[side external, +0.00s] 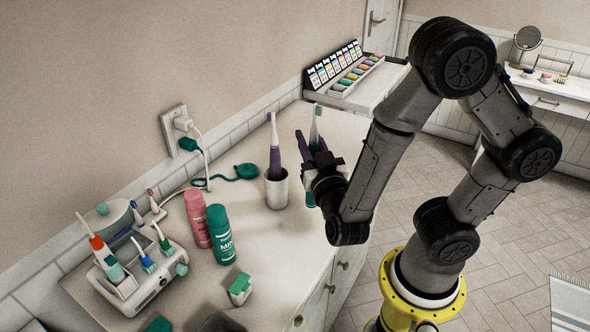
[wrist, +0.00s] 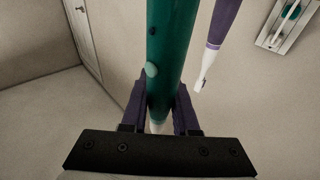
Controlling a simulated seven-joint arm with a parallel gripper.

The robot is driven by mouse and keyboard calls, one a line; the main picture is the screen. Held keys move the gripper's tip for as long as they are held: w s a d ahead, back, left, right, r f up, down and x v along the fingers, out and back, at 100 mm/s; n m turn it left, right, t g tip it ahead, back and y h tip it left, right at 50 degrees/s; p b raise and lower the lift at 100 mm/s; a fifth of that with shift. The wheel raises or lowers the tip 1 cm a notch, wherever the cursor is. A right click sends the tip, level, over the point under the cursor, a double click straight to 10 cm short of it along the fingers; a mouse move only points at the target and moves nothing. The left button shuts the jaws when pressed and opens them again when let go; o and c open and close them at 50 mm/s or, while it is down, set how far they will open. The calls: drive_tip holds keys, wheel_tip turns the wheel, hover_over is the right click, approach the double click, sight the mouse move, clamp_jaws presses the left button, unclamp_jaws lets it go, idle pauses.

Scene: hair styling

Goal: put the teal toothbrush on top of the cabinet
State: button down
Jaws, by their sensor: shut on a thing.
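The teal toothbrush (side external: 317,116) stands roughly upright in my gripper (side external: 315,148), head up, above the right part of the white cabinet top (side external: 285,242). Its teal handle shows large in the wrist view (wrist: 172,45), between the purple fingers of my gripper (wrist: 160,95). The fingers are shut on the handle. A bit of teal shows below the gripper; whether the lower end touches the cabinet top I cannot tell. The cabinet front has drawers with knobs.
A purple toothbrush (side external: 274,150) stands in a white cup (side external: 277,190) just left of my gripper. Pink (side external: 196,218) and teal (side external: 220,236) cans, a toothbrush stand (side external: 138,272) and a small green-and-white box (side external: 240,288) stand further left. A display tray (side external: 352,82) is behind. The cabinet top's front middle is clear.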

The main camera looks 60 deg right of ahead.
drive_tip(key=shift+f, duration=2.7)
drive_tip(key=c, duration=0.7)
unclamp_jaws()
drive_tip(key=shift+v, duration=3.7)
